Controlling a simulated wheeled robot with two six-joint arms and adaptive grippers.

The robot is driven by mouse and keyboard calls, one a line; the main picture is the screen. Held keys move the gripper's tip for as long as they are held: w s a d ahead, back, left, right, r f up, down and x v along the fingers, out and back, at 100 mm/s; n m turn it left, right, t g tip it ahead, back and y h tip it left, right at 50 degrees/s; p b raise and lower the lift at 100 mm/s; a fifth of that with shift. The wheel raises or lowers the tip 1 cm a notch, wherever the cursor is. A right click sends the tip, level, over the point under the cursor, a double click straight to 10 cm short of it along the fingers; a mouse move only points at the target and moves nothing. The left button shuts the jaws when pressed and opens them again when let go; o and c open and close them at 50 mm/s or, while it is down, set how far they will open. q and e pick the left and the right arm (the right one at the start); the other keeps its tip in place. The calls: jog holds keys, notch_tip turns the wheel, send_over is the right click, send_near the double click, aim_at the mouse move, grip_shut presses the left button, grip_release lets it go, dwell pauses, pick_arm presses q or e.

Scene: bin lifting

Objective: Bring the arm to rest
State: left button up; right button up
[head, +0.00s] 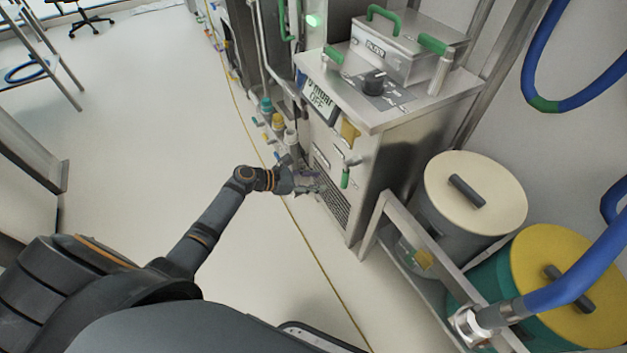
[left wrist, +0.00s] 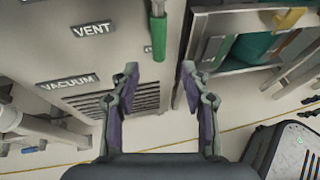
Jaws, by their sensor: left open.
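My left arm reaches in from the left in the head view, and its gripper (head: 308,182) is in front of the lower front of a steel machine (head: 362,210). In the left wrist view the two fingers of my left gripper (left wrist: 158,75) stand wide apart with nothing between them. A green-handled lever (left wrist: 158,35) hangs beyond the gap between the fingertips. The machine's VENT and VACUUM labels (left wrist: 92,28) and a vent grille show to the left. My right gripper does not show in either view.
A low metal frame (head: 400,240) holds a cream-lidded bin (head: 450,205) and a yellow-lidded bin (head: 535,255) at the right. Blue hoses (head: 590,95) hang there. A yellow line (head: 312,250) runs along the floor. The floor at the left is mostly clear, with a table frame (head: 45,60) further back.

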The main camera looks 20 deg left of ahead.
pick_arm(q)
jog(key=shift+s+a+r, duration=0.15)
jog(key=shift+s+a, duration=0.05)
jog(key=shift+a, duration=0.05)
dwell(0.3)
